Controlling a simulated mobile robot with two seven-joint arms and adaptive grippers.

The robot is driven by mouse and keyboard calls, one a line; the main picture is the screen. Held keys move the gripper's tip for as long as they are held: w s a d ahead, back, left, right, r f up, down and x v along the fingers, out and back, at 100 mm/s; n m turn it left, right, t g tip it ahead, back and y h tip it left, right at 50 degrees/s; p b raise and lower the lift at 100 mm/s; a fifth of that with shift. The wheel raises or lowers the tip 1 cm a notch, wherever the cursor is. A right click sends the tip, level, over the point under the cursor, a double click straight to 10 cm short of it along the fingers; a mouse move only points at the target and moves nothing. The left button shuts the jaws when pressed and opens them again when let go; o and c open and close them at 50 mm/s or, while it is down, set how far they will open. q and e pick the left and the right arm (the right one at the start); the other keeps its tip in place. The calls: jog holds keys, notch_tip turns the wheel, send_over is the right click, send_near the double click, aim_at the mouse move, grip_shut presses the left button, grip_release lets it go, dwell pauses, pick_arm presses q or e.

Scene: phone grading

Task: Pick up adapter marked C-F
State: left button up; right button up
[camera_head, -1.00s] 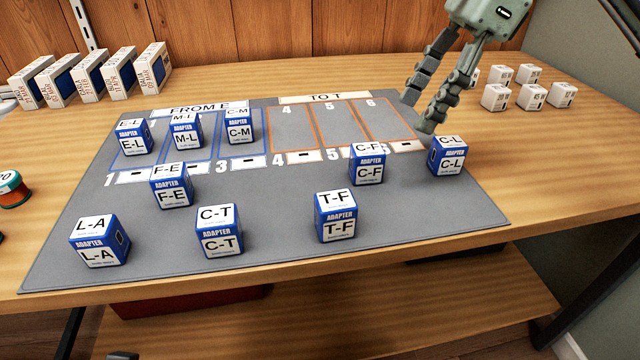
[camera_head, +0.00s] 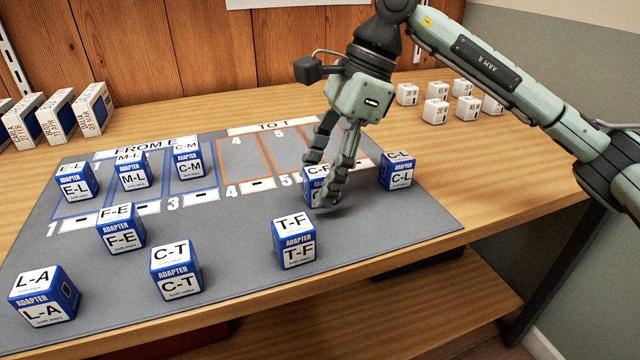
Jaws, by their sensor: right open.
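The blue and white adapter marked C-F (camera_head: 312,186) sits on the grey mat (camera_head: 390,232), below the label strip by slot 5. It is partly hidden behind the fingers of my right gripper (camera_head: 322,190). My right gripper is open and points down at the C-F adapter, with one finger at its far side and the other in front of its right part. I cannot tell whether the fingers touch it. My left gripper is not in view.
The C-L adapter (camera_head: 397,170) stands just right of the gripper, and the T-F adapter (camera_head: 295,245) stands in front of it. Other adapters, such as C-T (camera_head: 176,270), stand to the left. Small white boxes (camera_head: 436,110) stand at the back right.

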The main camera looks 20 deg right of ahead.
jog(key=c, duration=1.1)
jog(key=shift+r, duration=0.1)
jog(key=shift+c, duration=0.2)
